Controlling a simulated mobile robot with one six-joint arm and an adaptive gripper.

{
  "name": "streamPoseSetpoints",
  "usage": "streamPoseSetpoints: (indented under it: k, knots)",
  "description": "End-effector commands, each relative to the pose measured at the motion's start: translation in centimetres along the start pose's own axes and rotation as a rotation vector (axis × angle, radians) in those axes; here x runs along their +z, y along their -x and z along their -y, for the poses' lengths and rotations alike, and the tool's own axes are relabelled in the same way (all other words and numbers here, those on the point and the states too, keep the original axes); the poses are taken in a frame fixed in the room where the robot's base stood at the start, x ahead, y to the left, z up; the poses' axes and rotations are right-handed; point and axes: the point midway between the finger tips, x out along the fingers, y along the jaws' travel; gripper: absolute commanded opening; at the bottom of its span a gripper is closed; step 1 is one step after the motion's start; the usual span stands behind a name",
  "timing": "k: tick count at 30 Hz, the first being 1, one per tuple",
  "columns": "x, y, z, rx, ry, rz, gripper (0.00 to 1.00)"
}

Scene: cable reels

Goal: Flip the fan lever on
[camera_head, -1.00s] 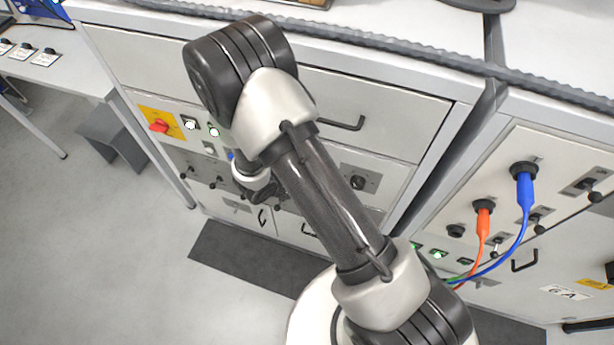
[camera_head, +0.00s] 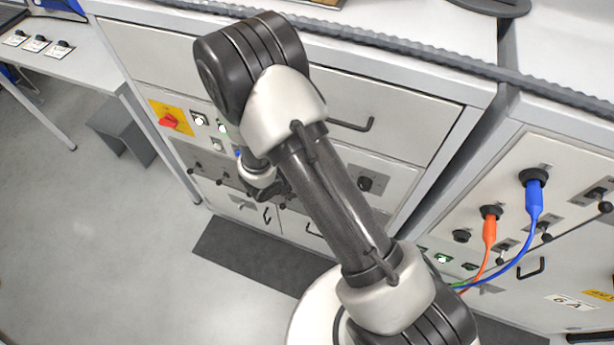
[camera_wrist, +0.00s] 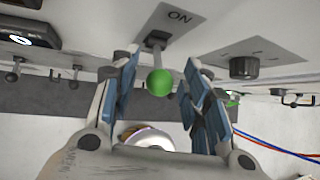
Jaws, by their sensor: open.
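A lever with a green ball knob (camera_wrist: 160,82) stands out from a grey plate (camera_wrist: 178,28) marked "ON" in the wrist view. My gripper (camera_wrist: 162,92) is open, with its two blue-padded fingers on either side of the green knob. A gap shows between the knob and each finger. No label naming the fan is readable. In the head view my gripper (camera_head: 276,188) is small and partly covered by my arm in front of the cabinet panel, and I cannot make out the green knob there.
A black rotary knob (camera_wrist: 244,66) sits on the plate to the right. Several other small levers (camera_wrist: 74,76) line the panel. A red switch on a yellow plate (camera_head: 158,108) is at the cabinet's left. Blue (camera_head: 533,200) and orange (camera_head: 489,230) plugs with cables are on the right cabinet.

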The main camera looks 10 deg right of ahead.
Motion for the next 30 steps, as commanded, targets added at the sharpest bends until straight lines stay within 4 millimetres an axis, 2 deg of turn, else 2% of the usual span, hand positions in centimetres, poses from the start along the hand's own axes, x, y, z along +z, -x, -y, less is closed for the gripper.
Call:
streamPoseSetpoints:
  k: [12,15,21,30]
  knots:
    - [0.1,8.3,-0.1,0.005,-0.002,0.003,0.42]
    - [0.0,9.8,-0.1,0.004,-0.001,0.001,0.42]
    - [0.0,11.4,0.0,0.001,-0.001,0.001,0.42]
    - [0.0,11.5,0.0,0.000,-0.001,0.000,0.42]
